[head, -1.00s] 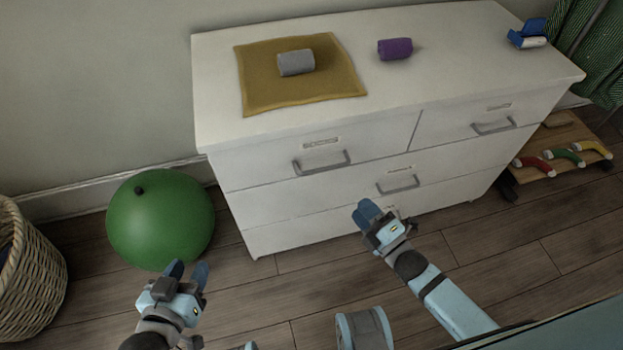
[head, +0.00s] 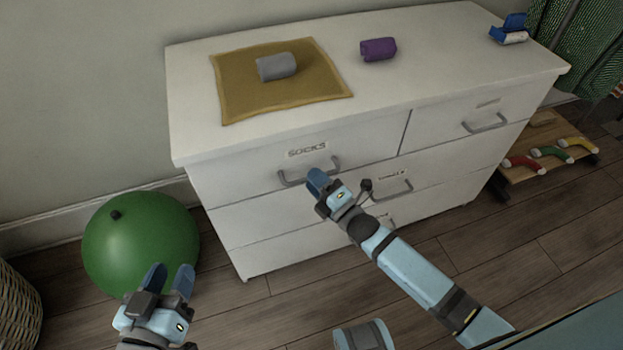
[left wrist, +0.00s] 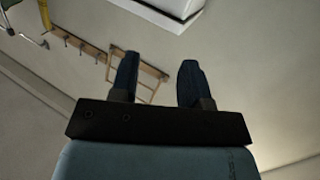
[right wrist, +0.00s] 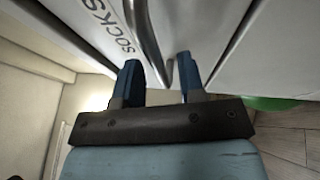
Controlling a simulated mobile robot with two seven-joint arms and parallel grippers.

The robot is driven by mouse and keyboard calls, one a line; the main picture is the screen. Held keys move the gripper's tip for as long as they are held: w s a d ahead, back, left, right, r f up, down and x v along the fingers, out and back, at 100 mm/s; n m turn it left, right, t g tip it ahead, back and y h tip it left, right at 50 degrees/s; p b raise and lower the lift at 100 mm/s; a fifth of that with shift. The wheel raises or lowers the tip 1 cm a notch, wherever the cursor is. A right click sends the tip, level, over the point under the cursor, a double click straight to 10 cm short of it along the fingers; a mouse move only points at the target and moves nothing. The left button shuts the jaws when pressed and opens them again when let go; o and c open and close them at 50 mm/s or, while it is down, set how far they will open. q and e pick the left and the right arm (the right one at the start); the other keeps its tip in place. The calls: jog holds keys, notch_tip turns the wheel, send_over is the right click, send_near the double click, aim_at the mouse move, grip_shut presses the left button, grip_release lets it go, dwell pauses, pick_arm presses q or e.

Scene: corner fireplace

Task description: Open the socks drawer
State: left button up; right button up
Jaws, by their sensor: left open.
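The socks drawer (head: 240,178) is the upper left drawer of the white dresser, marked by a "SOCKS" label (head: 307,149). It is shut. Its grey bar handle (head: 291,183) sits below the label. My right gripper (head: 317,181) is at this handle and covers part of it. In the right wrist view, the fingers of my right gripper (right wrist: 159,72) are apart, with the handle (right wrist: 146,38) reaching toward the gap between them. I cannot tell if they touch it. My left gripper (head: 168,272) is open and empty, low at the left, away from the dresser.
On the dresser top (head: 440,75) lie a mustard cloth (head: 240,100) with a grey roll (head: 277,66), a purple roll (head: 378,49) and a blue-white item (head: 510,32). A green ball (head: 140,240) stands left of the dresser, and a wicker basket (head: 15,310) stands beyond it.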

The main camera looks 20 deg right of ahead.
pick_arm(q)
jog(key=shift+d+r, duration=0.1)
jog(key=shift+r, duration=0.35)
pick_arm(e)
jog(key=shift+w+a+r, duration=0.1)
jog(key=shift+w+a, duration=0.25)
jog(key=shift+w, duration=0.3)
grip_shut()
pick_arm(q)
jog(key=shift+w, duration=0.15)
pick_arm(e)
jog(key=shift+s, duration=0.1)
